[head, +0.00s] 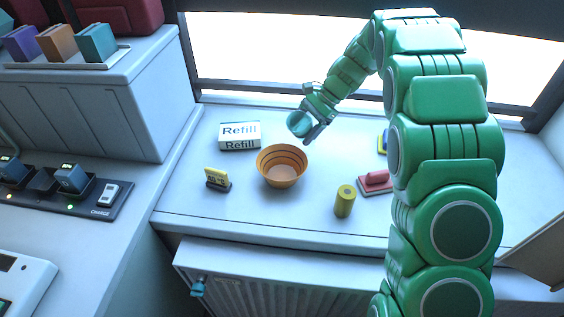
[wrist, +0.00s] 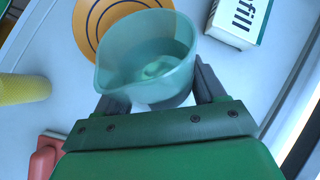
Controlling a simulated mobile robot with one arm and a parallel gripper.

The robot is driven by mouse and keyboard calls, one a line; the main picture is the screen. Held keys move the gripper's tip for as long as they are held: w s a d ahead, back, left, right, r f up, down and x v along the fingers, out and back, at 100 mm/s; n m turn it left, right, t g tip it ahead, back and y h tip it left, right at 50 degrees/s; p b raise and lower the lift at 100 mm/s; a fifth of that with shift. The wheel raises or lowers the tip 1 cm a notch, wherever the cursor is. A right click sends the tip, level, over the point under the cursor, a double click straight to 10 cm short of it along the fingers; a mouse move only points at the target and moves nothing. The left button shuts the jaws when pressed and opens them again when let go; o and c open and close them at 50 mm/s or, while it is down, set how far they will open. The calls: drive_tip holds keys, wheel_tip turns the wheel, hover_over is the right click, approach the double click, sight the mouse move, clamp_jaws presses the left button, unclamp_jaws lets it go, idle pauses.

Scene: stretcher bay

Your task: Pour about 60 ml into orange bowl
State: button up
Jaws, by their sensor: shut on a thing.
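An orange bowl (head: 282,167) with dark rings inside stands on the pale counter, and part of it shows in the wrist view (wrist: 92,22). My gripper (head: 312,128) is shut on a translucent teal cup with a pouring lip (wrist: 146,60). The same teal cup (head: 298,122) shows in the head view, above and just behind the bowl's right side, apart from it. Some clear liquid seems to lie in the cup's bottom. I cannot tell how much. The bowl looks empty in the head view.
A white Refill box (head: 240,136) stands behind left of the bowl. A yellow-black display (head: 217,179) is at its left. A yellow-green cylinder (head: 345,201) and a red block (head: 375,182) are to its right. The counter (head: 265,215) before the bowl is clear.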

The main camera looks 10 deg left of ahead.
drive_tip(key=shift+w+d+f+g, duration=0.1)
drive_tip(key=shift+w+f+g, duration=0.15)
drive_tip(key=shift+g, duration=0.15)
drive_tip(key=shift+w+d+f+g+y, duration=0.1)
drive_tip(key=shift+w+f+g+y, duration=0.15)
drive_tip(key=shift+f, duration=0.2)
drive_tip(key=shift+w+d+f+g+y, duration=0.1)
drive_tip(key=shift+f+g+y, duration=0.25)
drive_tip(key=shift+f, duration=0.05)
drive_tip(key=shift+m+g+y, duration=0.5)
drive_tip(key=shift+g+y, duration=0.1)
drive_tip(key=shift+g, duration=0.2)
drive_tip(key=shift+w+d+f, duration=0.1)
drive_tip(key=shift+w+f, duration=0.05)
drive_tip(key=shift+f, duration=0.65)
drive_tip(key=shift+w+d+f, duration=0.1)
drive_tip(key=shift+w+f, duration=0.05)
drive_tip(key=shift+f, duration=0.65)
drive_tip(key=shift+w+d+f, duration=0.1)
drive_tip(key=shift+w+f, duration=0.05)
drive_tip(key=shift+f, duration=0.65)
drive_tip(key=shift+w+g, duration=0.1)
drive_tip(key=shift+g, duration=0.2)
drive_tip(key=shift+w+d+f+g+y, duration=0.1)
drive_tip(key=shift+w+g+y, duration=0.05)
drive_tip(key=shift+g+y, duration=0.2)
